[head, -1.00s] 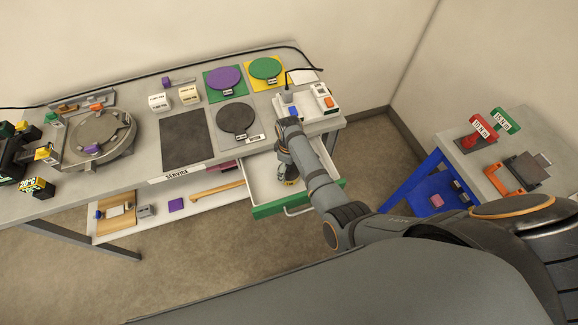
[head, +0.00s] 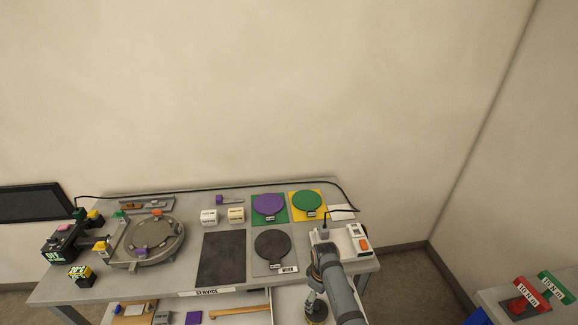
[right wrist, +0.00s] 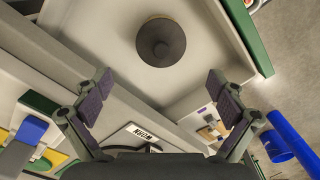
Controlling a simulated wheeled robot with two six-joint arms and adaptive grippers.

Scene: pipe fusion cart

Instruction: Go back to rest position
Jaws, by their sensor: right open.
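My right gripper (right wrist: 158,88) is open and empty in the right wrist view, its two fingers spread wide apart. A dark round, cone-like object (right wrist: 161,42) lies beyond the fingertips, inside the open white drawer (right wrist: 105,25); nothing touches it. In the head view my right arm reaches down over the table's front right corner, and its fingers are hidden or too small to make out. My left gripper is not in view.
The grey worktable (head: 110,283) carries a round fixture (head: 150,240), coloured discs such as the purple one (head: 269,205), and a white-and-orange device (head: 357,240) close to my right arm. A side table (head: 490,298) stands at the right. The wall behind is bare.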

